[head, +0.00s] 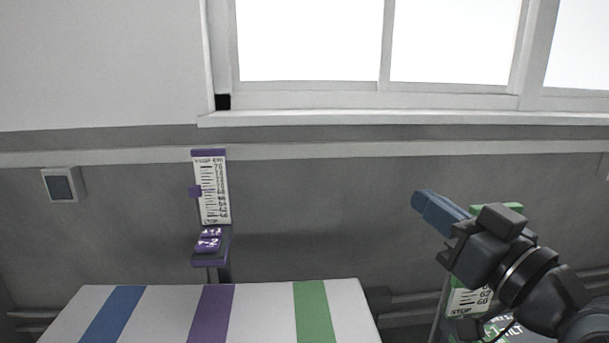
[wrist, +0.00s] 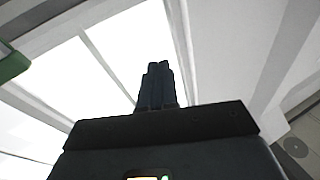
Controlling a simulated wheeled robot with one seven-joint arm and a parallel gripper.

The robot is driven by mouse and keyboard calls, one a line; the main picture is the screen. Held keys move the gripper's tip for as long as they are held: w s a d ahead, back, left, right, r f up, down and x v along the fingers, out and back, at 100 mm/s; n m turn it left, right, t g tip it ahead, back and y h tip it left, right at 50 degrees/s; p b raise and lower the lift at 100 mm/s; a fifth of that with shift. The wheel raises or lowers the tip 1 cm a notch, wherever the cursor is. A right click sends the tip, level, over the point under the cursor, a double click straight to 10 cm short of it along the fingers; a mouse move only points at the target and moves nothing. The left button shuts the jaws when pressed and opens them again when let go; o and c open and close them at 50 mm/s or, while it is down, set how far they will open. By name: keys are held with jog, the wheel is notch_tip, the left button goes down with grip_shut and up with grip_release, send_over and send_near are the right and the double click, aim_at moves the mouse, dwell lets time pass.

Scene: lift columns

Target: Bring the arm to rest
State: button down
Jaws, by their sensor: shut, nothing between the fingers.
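My gripper (head: 418,200) is at the right of the head view, with its blue fingers together and nothing between them. It points up and to the left, clear of everything I can see. My dark arm runs from it to the lower right corner. In the wrist view my gripper (wrist: 158,72) points toward the bright window, its fingers shut side by side. My arm hides much of the green-topped column behind it.
A purple column (head: 213,190) with a scale stands at the left behind a table with blue, purple and green stripes (head: 260,310). A green column (head: 468,300) stands behind my arm. The window (head: 310,40) is above. The space between the columns is free.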

jog(key=s+a+f+m+h, duration=0.2)
jog(key=s+f+m+h, duration=0.8)
jog(key=s+f, duration=0.75)
jog(key=s+d+f+n+g, duration=0.1)
jog(key=s+d+n, duration=0.1)
jog(key=s, duration=0.5)
jog(key=s+d+f+n+g+y, duration=0.1)
jog(key=s+d+f+n, duration=0.1)
jog(key=s, duration=0.6)
jog(key=s+d+f+n+g, duration=0.1)
jog(key=s+d+f+n, duration=0.1)
jog(key=s, duration=0.5)
jog(key=shift+s+d+y, duration=0.3)
jog(key=shift+s, duration=0.05)
